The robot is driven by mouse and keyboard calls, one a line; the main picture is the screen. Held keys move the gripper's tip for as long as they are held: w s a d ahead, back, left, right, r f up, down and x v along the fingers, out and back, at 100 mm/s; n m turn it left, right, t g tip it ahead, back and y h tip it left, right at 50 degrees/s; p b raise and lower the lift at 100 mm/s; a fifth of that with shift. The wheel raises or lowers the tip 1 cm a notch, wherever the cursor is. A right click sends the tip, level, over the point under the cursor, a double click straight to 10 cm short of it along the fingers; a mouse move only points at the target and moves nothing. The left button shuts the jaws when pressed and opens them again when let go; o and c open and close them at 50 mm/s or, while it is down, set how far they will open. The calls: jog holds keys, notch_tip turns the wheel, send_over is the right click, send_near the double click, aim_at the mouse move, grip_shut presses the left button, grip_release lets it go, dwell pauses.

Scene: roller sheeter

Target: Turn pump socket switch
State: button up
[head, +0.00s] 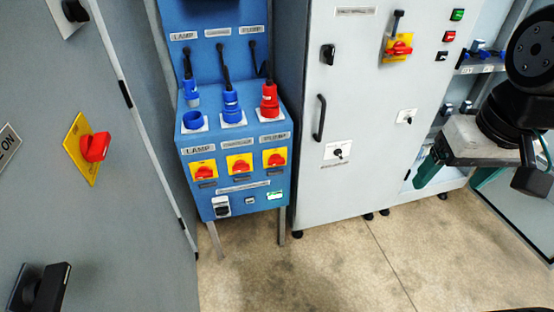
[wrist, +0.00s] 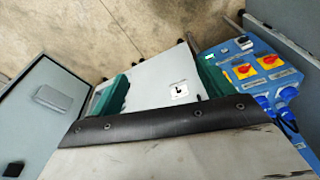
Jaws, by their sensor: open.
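A blue socket box (head: 235,205) stands at the centre left in the head view. Its front carries a row of three red rotary switches on yellow plates: left (head: 204,172), middle (head: 240,166) and right (head: 276,159). In the wrist view the box (wrist: 235,58) is at the right, with two switches clear (wrist: 243,71) (wrist: 269,62). My gripper (head: 457,178) is at the right of the head view, well away from the box. Its green fingers (wrist: 162,88) are apart, with nothing between them.
Blue plugs (head: 231,106) and a red plug (head: 269,98) with cables stand atop the box. A grey cabinet (head: 300,150) with a black handle (head: 319,117) stands between box and gripper. Another cabinet with a red switch (head: 95,147) fills the left. The floor (head: 340,255) in front is clear.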

jog(key=w+a+f+t+y, duration=0.1)
jog(key=w+a+f+t, duration=0.15)
jog(key=w, duration=0.75)
jog(key=w+a+f+t, duration=0.1)
jog(key=w+a+f, duration=0.15)
jog(key=w, duration=0.65)
jog(key=n+t+y, duration=0.2)
jog(key=t+y, duration=0.1)
jog(key=t, duration=0.6)
send_over(278, 164)
jog(key=s+d, duration=0.4)
notch_tip(278, 164, down, 26)
jog(key=s+a+f+n+t, duration=0.1)
jog(key=s+a+f+t, duration=0.2)
jog(key=f, duration=0.4)
jog(key=shift+y, duration=0.4)
jog(key=x, duration=0.6)
jog(key=shift+w+d, duration=0.3)
jog(key=c, duration=1)
